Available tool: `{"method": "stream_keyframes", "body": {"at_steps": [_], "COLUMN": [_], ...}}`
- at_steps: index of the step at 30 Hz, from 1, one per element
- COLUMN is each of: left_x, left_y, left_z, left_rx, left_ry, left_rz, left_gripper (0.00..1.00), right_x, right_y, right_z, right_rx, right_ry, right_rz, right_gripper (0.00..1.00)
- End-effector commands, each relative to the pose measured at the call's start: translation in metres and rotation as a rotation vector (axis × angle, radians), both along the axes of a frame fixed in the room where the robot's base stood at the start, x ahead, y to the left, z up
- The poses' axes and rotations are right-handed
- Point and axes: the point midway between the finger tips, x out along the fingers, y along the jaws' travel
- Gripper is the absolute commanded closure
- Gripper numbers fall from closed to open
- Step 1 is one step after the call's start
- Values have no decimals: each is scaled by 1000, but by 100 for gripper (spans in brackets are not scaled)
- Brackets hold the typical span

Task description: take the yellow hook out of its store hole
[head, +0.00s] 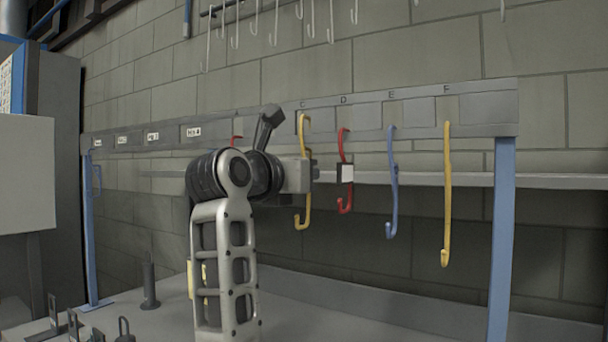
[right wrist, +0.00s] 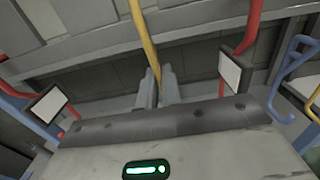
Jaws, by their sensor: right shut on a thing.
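A yellow hook (head: 303,134) hangs at the slot marked C of the grey rail (head: 440,131). Its upper end is still at the rail, and its curved lower end (head: 301,222) shows below my right gripper. My right gripper (right wrist: 158,82) is shut on this hook's shaft (right wrist: 143,38), which runs between its two fingers in the right wrist view. In the head view my wrist hides the hook's middle. Another yellow hook (head: 447,195) hangs at the slot marked F, apart from the gripper. My left gripper is not in view.
A red hook (head: 342,145) with a white tag hangs close right of my gripper at D. A blue hook (head: 391,185) hangs at E. Another red hook (head: 237,126) shows partly behind my arm. A blue post (head: 501,240) carries the rail's right end.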

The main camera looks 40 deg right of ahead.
Motion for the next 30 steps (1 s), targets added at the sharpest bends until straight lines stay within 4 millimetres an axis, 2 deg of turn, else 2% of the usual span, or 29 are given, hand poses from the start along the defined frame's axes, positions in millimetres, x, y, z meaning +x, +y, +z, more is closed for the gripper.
{"method": "stream_keyframes", "body": {"at_steps": [30], "left_x": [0], "left_y": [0], "left_z": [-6], "left_rx": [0], "left_ry": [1], "left_rz": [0], "left_gripper": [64], "right_x": [-10], "right_y": [34], "right_z": [0], "right_rx": [0], "right_ry": [-1], "right_rz": [0], "right_gripper": [100]}}
